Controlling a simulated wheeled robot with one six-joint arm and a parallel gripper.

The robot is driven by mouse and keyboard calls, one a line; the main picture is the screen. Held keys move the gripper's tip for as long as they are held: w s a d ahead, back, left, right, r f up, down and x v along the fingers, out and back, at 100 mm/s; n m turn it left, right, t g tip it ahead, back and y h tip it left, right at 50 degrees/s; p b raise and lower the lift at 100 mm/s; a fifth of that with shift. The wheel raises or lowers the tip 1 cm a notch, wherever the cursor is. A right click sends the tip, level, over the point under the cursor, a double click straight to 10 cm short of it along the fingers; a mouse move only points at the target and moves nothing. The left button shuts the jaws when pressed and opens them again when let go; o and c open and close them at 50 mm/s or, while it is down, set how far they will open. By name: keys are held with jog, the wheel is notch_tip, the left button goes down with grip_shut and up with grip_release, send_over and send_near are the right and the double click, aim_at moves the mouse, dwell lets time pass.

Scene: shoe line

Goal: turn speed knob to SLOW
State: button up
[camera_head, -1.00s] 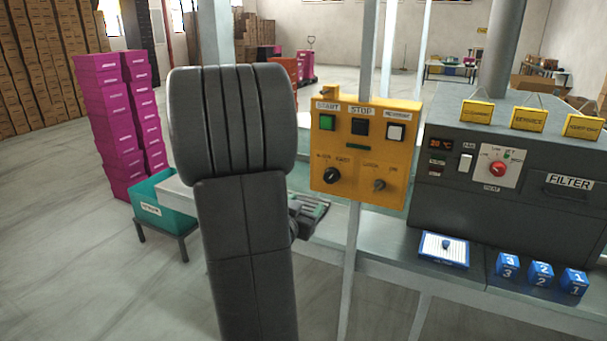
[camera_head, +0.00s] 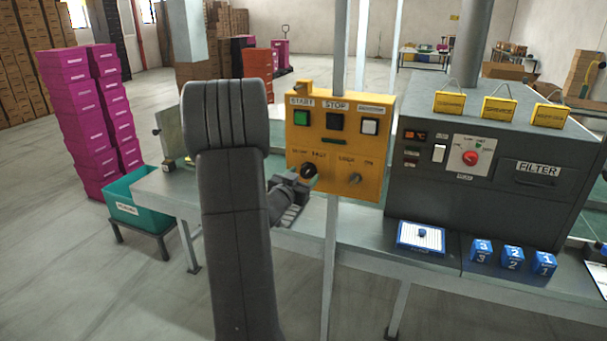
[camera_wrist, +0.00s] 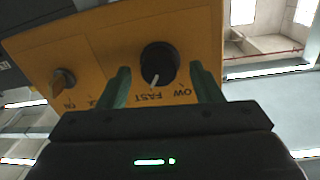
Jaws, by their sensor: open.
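The black speed knob (camera_head: 309,171) is on the lower left of the yellow control panel (camera_head: 346,150), under the SLOW and FAST labels. In the wrist view the knob (camera_wrist: 160,60) appears upside down, and its white pointer line is towards the FAST label (camera_wrist: 147,97). The SLOW label (camera_wrist: 182,92) is partly hidden by a finger. My gripper (camera_head: 299,181) is at the panel front, just by the knob. In the wrist view my gripper (camera_wrist: 160,68) is open, one green finger on either side of the knob, with visible gaps between.
Beside the knob is a second, brass-coloured switch (camera_head: 354,179). Above are a green START button (camera_head: 301,118), a black STOP button (camera_head: 335,122) and a white button (camera_head: 370,126). A dark machine with a red dial (camera_head: 470,158) stands to the right.

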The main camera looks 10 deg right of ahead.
jog(key=shift+w+d, duration=0.35)
jog(key=shift+w, duration=0.1)
jog(key=c, duration=1)
